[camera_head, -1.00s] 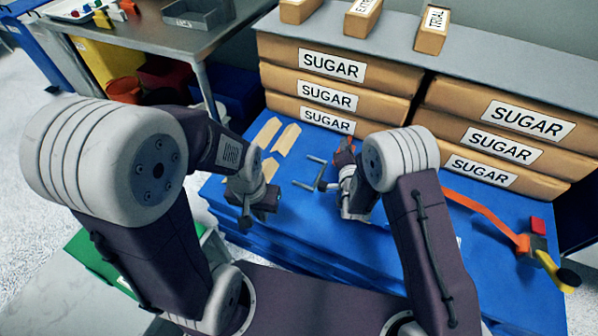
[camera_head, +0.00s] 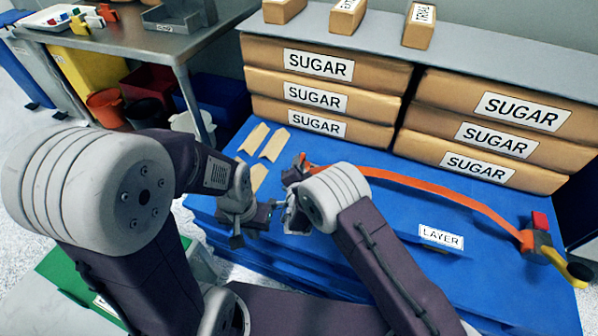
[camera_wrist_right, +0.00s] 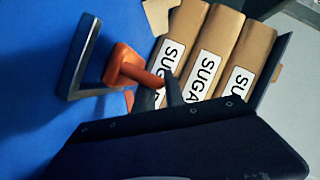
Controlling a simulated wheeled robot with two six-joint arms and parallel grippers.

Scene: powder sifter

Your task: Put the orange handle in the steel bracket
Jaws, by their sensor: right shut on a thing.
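The orange handle (camera_wrist_right: 125,66) is a T-shaped piece in the right wrist view, its stem running in between the dark fingers of my right gripper (camera_wrist_right: 160,92). My right gripper is shut on it. In the head view a bit of orange (camera_head: 303,159) shows at this gripper (camera_head: 291,178). The steel bracket (camera_wrist_right: 80,62), a grey angled bar, is left of the handle's head in the wrist view, close to it; I cannot tell whether they touch. In the head view the bracket is hidden by my right gripper. My left gripper (camera_head: 262,222) is low over the blue surface; its jaw opening is unclear.
An orange strap (camera_head: 430,186) crosses the blue table (camera_head: 385,235) to an orange tool (camera_head: 540,245) with a yellow and black end at right. Tan wooden pieces (camera_head: 272,145) lie behind my grippers. Stacked SUGAR bags (camera_head: 330,70) line the back. A LAYER label (camera_head: 440,237) lies in front.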

